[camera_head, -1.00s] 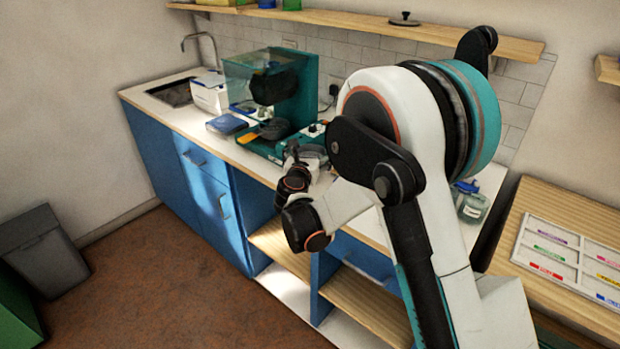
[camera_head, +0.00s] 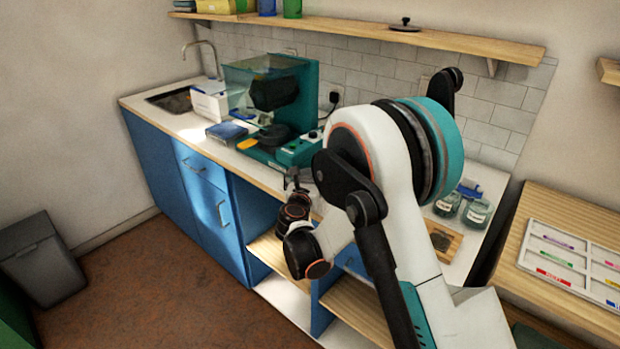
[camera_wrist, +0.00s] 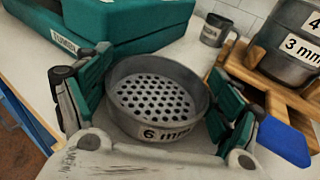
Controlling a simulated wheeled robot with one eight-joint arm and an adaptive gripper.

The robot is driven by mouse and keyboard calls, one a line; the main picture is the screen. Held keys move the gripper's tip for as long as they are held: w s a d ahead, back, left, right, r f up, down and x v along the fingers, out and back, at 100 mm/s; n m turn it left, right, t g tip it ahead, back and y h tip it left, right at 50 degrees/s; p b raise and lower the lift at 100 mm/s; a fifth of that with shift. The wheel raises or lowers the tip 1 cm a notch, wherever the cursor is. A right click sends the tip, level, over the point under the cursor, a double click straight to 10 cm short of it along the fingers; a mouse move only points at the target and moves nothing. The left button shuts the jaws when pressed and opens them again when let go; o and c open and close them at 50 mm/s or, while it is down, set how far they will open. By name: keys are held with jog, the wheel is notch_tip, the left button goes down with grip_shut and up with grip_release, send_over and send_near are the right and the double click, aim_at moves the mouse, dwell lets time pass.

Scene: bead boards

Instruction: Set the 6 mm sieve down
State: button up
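The 6 mm sieve (camera_wrist: 158,98) is a round grey metal pan with a perforated floor and a white "6 mm" label. It sits level between the two teal-padded fingers of my gripper (camera_wrist: 160,105) in the wrist view. The fingers meet its wall on the left and right, so my gripper is shut on it. Its underside is hidden, and I cannot tell whether it touches the white counter (camera_wrist: 30,68). In the head view my gripper (camera_head: 296,183) is over the counter's front edge, before the teal machine; the sieve is not clearly visible there.
A teal machine base (camera_wrist: 130,18) stands close behind on the left. A grey mug (camera_wrist: 216,30) is behind. Jars (camera_head: 478,212) and a wooden board (camera_head: 443,238) are farther right.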

jog(key=shift+o, duration=0.2)
jog(key=shift+s+r, duration=0.15)
jog(key=shift+r, duration=0.05)
jog(key=p+v, duration=0.3)
jog(key=v, duration=0.8)
jog(key=shift+s, duration=0.3)
